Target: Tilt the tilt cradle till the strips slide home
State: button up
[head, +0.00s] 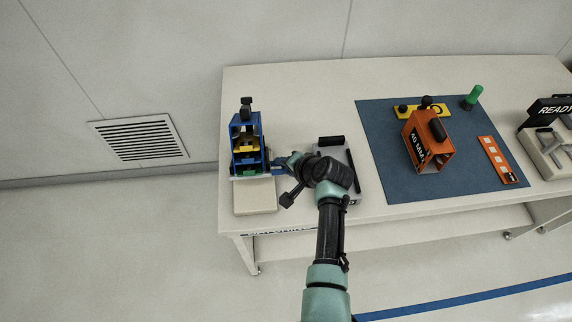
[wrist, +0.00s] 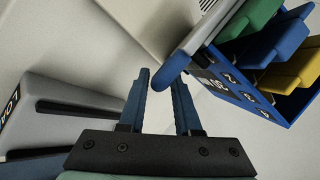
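The blue tilt cradle (head: 236,153) stands at the left end of the bench, with green, yellow and blue strips in its levels. In the wrist view its numbered blue side (wrist: 238,92) is at the upper right, and the strips (wrist: 287,42) stick out of it. A pale bar with a rounded blue end (wrist: 172,70) runs along the cradle's near edge. My gripper (wrist: 162,82) is open, its two blue fingers apart. The blue end shows at the fingertips, partly between them; I cannot tell whether they touch. In the head view my gripper (head: 279,166) is just right of the cradle.
A beige block (head: 255,196) lies in front of the cradle. A grey unit (head: 350,160) is partly hidden behind my arm. On the blue mat (head: 385,135) are an orange box (head: 412,143) and smaller parts. A READY-marked device (head: 548,110) stands far right.

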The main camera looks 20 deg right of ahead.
jog(key=shift+s, duration=0.1)
jog(key=v, duration=1.3)
jog(key=shift+b, duration=0.3)
